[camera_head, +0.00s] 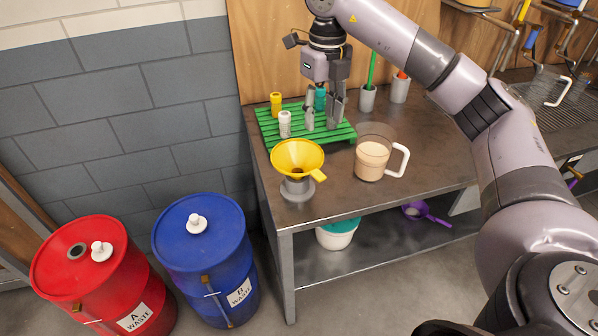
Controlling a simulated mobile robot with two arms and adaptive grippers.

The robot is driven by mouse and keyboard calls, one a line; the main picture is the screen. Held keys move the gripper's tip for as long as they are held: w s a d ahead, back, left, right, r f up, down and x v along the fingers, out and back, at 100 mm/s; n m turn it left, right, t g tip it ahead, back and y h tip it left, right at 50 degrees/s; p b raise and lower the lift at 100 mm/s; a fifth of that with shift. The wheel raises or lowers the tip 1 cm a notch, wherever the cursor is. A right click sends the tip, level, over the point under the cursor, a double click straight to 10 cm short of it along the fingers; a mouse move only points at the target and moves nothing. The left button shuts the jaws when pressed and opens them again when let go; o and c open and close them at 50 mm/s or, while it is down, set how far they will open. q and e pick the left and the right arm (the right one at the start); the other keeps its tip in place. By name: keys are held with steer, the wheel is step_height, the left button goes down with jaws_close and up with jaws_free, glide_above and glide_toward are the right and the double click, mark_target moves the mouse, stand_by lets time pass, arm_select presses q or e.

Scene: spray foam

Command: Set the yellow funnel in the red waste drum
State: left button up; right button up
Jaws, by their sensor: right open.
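The yellow funnel (297,158) sits upright in a grey holder (297,189) near the front left of the workbench. Its handle points right. The red waste drum (95,268) stands on the floor at the far left, marked "A WASTE". Its lid has a dark round opening (77,251) beside a white cap (101,251). My right gripper (323,122) is open and points down over the green rack, behind and slightly right of the funnel, apart from it. Its fingers are beside a teal-capped item (320,97), partly hidden. My left gripper is out of view.
A blue waste drum (205,245) stands between the red drum and the bench. The green slatted rack (345,134) holds a yellow bottle (276,104) and a white bottle (285,123). A clear jug (372,158) of beige liquid stands right of the funnel. Cups with sticks (368,98) stand behind.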

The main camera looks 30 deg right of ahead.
steer(key=p, duration=0.3)
glide_above(318, 174)
steer(key=f, duration=1.1)
steer(key=shift+w+d+f, duration=0.3)
steer(key=shift+d, duration=0.05)
steer(key=f, duration=0.1)
steer(key=f+p, duration=0.1)
steer(key=f, duration=0.1)
steer(key=f+p, duration=0.1)
steer(key=shift+s+a+f, duration=0.3)
steer(key=shift+a, duration=0.05)
steer(key=shift+f, duration=0.5)
jaws_close()
